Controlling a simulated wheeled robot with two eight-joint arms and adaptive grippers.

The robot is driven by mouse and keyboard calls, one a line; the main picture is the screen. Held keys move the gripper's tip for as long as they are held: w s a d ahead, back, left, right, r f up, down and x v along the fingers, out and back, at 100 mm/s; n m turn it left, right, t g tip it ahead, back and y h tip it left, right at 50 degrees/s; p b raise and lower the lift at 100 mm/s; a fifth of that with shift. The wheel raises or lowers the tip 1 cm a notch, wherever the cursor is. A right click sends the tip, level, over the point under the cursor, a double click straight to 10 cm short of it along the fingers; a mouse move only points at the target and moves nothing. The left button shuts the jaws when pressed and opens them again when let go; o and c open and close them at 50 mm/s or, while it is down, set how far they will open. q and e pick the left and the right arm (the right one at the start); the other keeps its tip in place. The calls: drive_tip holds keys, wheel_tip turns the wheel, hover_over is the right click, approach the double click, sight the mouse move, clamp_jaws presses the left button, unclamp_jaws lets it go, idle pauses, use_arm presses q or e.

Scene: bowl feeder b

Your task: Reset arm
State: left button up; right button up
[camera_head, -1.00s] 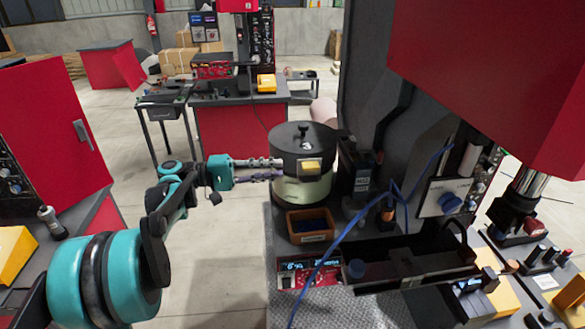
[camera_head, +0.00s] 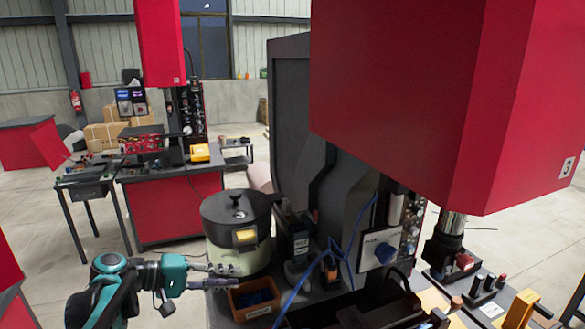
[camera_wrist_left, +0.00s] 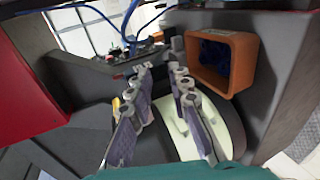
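My left arm comes in from the lower left of the head view, with its teal and grey gripper (camera_head: 237,277) just in front of the lower part of the bowl feeder (camera_head: 237,256). The feeder is a pale bowl under a dark lid with a knob and a yellow block on its front. The gripper's fingertips are close to the orange bin (camera_head: 258,312). In the left wrist view the gripper (camera_wrist_left: 162,70) has two fingers apart with nothing between them. The orange bin (camera_wrist_left: 250,62) with dark blue contents is beside the right finger. My right gripper is not in view.
A big red machine head (camera_head: 410,100) hangs over the right side. Blue cables (camera_head: 310,265) run over the bench to the right of the bin. Open floor lies left of the feeder.

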use_arm(q)
drive_tip(key=s+d+f+g+y+b, duration=0.1)
drive_tip(key=s+d+f+y, duration=0.3)
drive_tip(key=s+f, duration=0.3)
drive_tip(key=s+a+f+m+t+y+b, duration=0.2)
drive_tip(key=s+f+y, duration=0.6)
drive_tip(key=s+f, duration=0.4)
drive_tip(key=a+f+m+b, duration=0.1)
drive_tip(key=a+m, duration=0.1)
drive_tip(key=m, duration=0.1)
drive_tip(key=shift+s+a+f+y+b, duration=0.3)
drive_tip(key=shift+a+b, duration=0.05)
drive_tip(key=shift+a, duration=0.05)
